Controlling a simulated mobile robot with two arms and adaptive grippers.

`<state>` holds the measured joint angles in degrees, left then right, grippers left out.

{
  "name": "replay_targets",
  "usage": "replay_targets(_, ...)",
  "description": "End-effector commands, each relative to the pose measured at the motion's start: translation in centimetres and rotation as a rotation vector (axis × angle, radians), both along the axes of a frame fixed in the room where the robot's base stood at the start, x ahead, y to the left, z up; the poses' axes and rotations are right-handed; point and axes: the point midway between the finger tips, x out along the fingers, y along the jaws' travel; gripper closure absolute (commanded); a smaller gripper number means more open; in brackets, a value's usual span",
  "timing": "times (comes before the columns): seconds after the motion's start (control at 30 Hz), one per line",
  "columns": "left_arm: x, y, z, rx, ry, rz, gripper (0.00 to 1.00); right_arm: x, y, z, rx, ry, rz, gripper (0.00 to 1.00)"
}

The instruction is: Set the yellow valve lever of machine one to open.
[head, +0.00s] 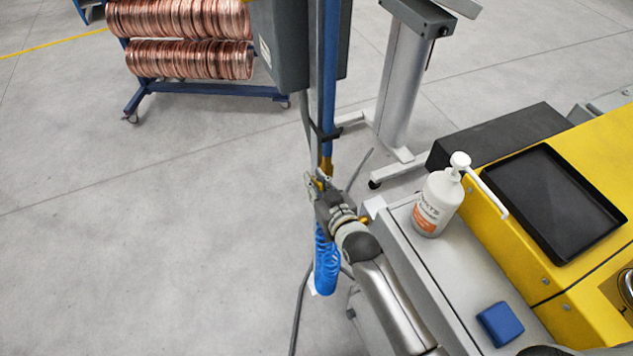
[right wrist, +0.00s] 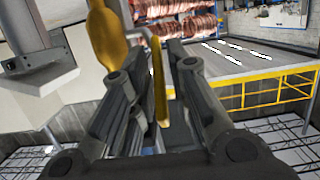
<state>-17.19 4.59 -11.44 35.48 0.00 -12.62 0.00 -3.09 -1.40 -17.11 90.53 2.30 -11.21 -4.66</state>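A thin yellow lever (right wrist: 159,80) stands upright in the right wrist view, between the two fingers of my right gripper (right wrist: 163,70). The fingers are spread on either side of it, with a small gap visible; contact is hard to tell. A rounded yellow fitting (right wrist: 104,38) is close by on the left. In the head view my right gripper (head: 320,186) is at the lower end of a blue vertical pipe (head: 328,90), beside a small yellow part (head: 326,167). The gripper hides most of the valve there. My left gripper is not in view.
A coiled blue hose (head: 326,262) hangs just below the gripper. To the right are a grey cabinet top (head: 430,270) with a white bottle (head: 437,203) and blue block (head: 500,324), and a yellow machine (head: 590,150) with a black tray (head: 520,203). Open floor lies left.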

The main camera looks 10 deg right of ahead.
Motion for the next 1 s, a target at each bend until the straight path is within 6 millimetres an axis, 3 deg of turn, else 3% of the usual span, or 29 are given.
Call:
replay_targets(0.47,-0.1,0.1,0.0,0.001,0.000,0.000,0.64,-0.6,-0.2,0.2,0.001,-0.002,0.000,0.71)
replay_targets(1.0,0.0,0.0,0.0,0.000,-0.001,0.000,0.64,-9.3,-3.1,2.2,-0.001,0.001,0.000,0.71)
